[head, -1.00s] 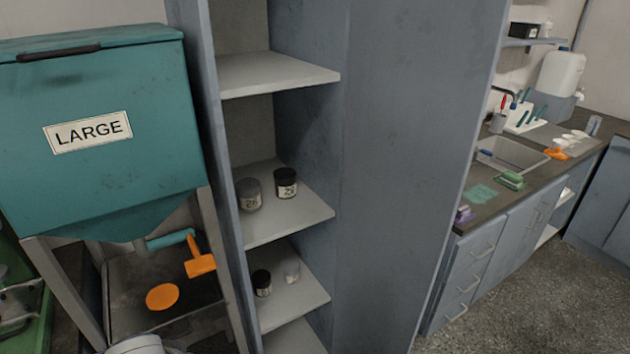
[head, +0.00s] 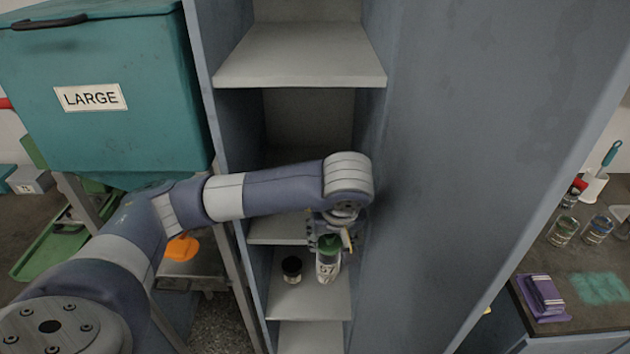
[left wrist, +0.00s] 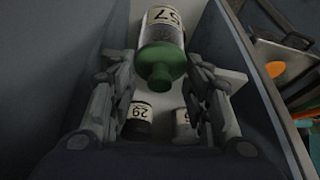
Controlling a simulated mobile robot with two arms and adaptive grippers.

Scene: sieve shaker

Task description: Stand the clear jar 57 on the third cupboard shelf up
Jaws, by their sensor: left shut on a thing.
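The clear jar 57 (head: 327,268), with a green top and pale label, hangs from my left gripper (head: 331,240) in front of and over the third cupboard shelf (head: 310,300). It looks roughly upright; I cannot tell whether its base touches the shelf. In the left wrist view the jar 57 (left wrist: 163,27) shows its number inverted, and my left gripper (left wrist: 155,68) is shut on its green top. A dark-lidded jar (head: 292,268) stands to its left on that shelf. My right gripper is out of view.
The wrist view also shows a jar reading like 29 (left wrist: 138,118) and another pale-labelled jar (left wrist: 186,124). The shelf above (head: 275,230) is mostly hidden by my arm. The cupboard's side panel (head: 440,180) is close at right. A teal LARGE bin (head: 130,140) stands left.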

